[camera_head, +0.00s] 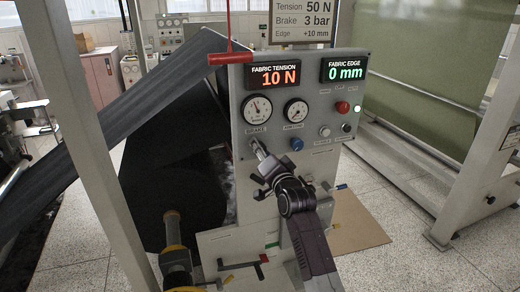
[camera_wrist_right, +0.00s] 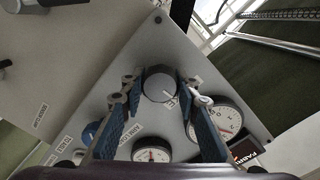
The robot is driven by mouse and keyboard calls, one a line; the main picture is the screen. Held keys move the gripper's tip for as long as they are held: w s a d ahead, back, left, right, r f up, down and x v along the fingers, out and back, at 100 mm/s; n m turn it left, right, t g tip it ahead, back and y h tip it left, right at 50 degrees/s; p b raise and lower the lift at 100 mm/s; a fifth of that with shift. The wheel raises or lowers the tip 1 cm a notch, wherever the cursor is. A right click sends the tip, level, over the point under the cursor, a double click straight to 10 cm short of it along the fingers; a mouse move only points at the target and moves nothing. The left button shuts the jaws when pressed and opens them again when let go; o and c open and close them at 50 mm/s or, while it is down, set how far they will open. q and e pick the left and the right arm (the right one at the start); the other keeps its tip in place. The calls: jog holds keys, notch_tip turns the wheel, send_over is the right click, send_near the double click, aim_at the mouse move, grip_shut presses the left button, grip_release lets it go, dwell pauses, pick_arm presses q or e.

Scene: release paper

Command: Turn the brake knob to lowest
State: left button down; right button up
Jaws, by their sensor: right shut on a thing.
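The grey brake knob (camera_wrist_right: 158,83) sits on the front of the control panel (camera_head: 300,65), just under the BRAKE label (camera_head: 255,130). It has a white pointer line. My right gripper (camera_head: 256,148) reaches up to it from below, and in the right wrist view its two blue-padded fingers (camera_wrist_right: 163,92) are shut on the knob, one on each side. The head view mostly hides the knob behind the fingertips. The round gauge (camera_head: 257,110) above it has a red needle. My left gripper is not in view.
The panel also carries a second gauge (camera_head: 296,112), a blue knob (camera_head: 296,144), a red button (camera_head: 343,107) and displays reading 10 N and 0 mm. A sign (camera_head: 302,20) above reads 50 N, 3 bar, +10 mm. Dark fabric (camera_head: 110,95) runs at left.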

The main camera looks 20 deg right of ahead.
jog(key=n, duration=0.6)
jog(key=shift+n+p, duration=0.35)
jog(key=shift+n, duration=0.05)
jog(key=n, duration=0.6)
jog(key=shift+a, duration=0.1)
jog(key=n+p, duration=0.1)
jog(key=n, duration=0.5)
jog(key=shift+n, duration=0.4)
jog(key=n+p, duration=0.1)
jog(key=n, duration=0.5)
jog(key=shift+n, duration=0.4)
jog(key=o, duration=1.2)
jog(key=shift+c, duration=0.2)
jog(key=s, duration=1.2)
